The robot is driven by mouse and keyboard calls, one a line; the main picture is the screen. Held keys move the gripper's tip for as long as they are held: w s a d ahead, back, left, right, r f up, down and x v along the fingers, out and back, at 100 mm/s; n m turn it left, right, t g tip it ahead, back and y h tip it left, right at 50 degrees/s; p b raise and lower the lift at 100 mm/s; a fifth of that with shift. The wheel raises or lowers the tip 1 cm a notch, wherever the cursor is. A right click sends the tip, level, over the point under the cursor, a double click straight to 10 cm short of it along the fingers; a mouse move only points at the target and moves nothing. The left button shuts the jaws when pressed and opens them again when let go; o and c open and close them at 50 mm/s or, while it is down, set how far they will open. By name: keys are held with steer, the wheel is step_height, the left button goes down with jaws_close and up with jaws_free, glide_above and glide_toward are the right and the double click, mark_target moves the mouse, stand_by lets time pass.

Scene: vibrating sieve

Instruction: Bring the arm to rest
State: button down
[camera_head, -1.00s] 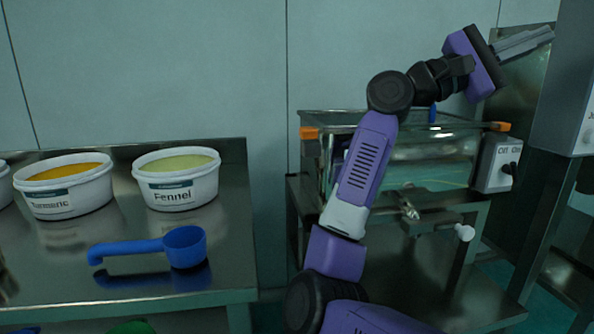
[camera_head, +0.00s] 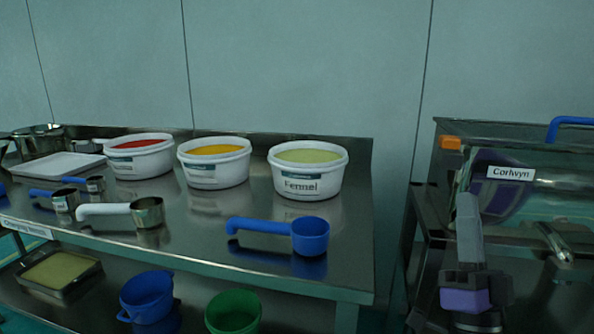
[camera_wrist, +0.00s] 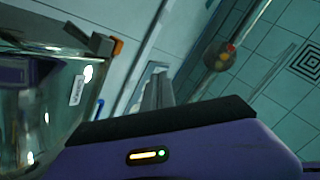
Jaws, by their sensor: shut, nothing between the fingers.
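My gripper (camera_head: 467,202) is at the lower right of the head view, with its grey fingers together and pointing up. It is in front of the glass-sided sieve (camera_head: 525,205), which carries a "Corlwyn" label. Nothing shows between the fingers. In the wrist view my gripper (camera_wrist: 160,82) also shows shut, above the purple wrist housing, and the sieve (camera_wrist: 40,130) is at the left, apart from the fingers. Most of my arm is out of the head view.
A steel bench (camera_head: 345,240) at the left holds tubs of red, yellow and green powder, including the fennel tub (camera_head: 306,187). A blue scoop (camera_head: 310,236) lies near its front edge. Blue (camera_head: 147,298) and green (camera_head: 233,312) containers sit below. A gap separates bench and sieve.

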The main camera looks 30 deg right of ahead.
steer(key=s+a+f+n+g+y, duration=0.25)
steer(key=a+f+n+y, duration=0.35)
steer(key=f, duration=0.3)
steer(key=s+a+f+n+g+y, duration=0.1)
steer(key=s+a+f+n+y, duration=0.2)
steer(key=a+f+n+y, duration=0.5)
steer(key=s+a+f+g+y, duration=0.1)
steer(key=s+a+f+g, duration=0.2)
steer(key=s+f, duration=0.5)
steer(key=s+a+f+g, duration=0.35)
steer(key=s+f, duration=0.25)
steer(key=s, duration=0.3)
step_height(320, 180, up, 28)
steer(key=p, duration=2.8)
steer(key=shift+a+r+n+p, duration=0.15)
steer(key=shift+r+n+p, duration=0.15)
steer(key=shift+n, duration=0.1)
steer(key=shift+f, duration=0.1)
